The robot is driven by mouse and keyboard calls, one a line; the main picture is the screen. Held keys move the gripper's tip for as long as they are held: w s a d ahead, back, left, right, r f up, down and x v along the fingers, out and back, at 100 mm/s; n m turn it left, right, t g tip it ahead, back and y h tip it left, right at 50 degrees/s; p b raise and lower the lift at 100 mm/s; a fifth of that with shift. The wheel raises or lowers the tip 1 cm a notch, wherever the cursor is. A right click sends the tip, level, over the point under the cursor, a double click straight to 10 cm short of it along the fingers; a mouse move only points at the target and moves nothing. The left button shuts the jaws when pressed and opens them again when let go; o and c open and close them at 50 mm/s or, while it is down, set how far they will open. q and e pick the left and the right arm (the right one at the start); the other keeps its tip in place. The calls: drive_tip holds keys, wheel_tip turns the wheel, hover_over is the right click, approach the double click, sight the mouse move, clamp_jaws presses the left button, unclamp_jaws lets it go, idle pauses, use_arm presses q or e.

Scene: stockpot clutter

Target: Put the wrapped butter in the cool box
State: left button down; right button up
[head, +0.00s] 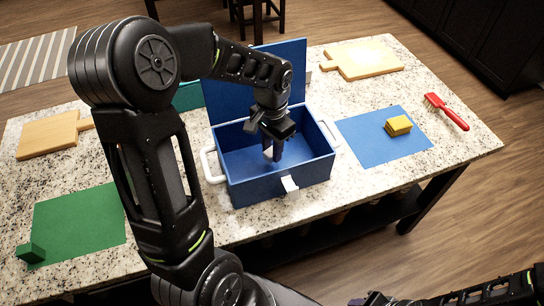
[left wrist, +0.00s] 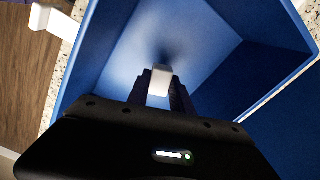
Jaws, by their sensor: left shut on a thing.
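The cool box (head: 262,190) is a blue box with white side handles and a white front latch. It stands mid-counter with its lid (head: 255,82) raised at the back. My left gripper (head: 270,148) points down inside the box opening. It is shut on a small white block, the wrapped butter (head: 268,153), which also shows between the fingers in the left wrist view (left wrist: 160,79). The butter is inside the box walls; whether it touches the floor I cannot tell. My right arm shows at the bottom right edge; its gripper is too cut off and dark to read.
A blue mat (head: 365,145) with a yellow block (head: 398,126) lies right of the box, beside a red brush (head: 447,111). A green mat (head: 85,222) with a green block (head: 31,253) lies at the left. Wooden boards (head: 362,60) (head: 50,135) lie farther back.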

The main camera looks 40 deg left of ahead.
use_arm(q)
drive_tip(key=shift+f, duration=1.85)
drive_tip(key=shift+f, duration=0.2)
drive_tip(key=c, duration=1.1)
unclamp_jaws()
drive_tip(key=shift+r, duration=0.1)
drive_tip(key=shift+c, duration=0.2)
drive_tip(key=shift+r, duration=0.1)
wheel_tip(320, 180, up, 12)
drive_tip(key=shift+r, duration=0.1)
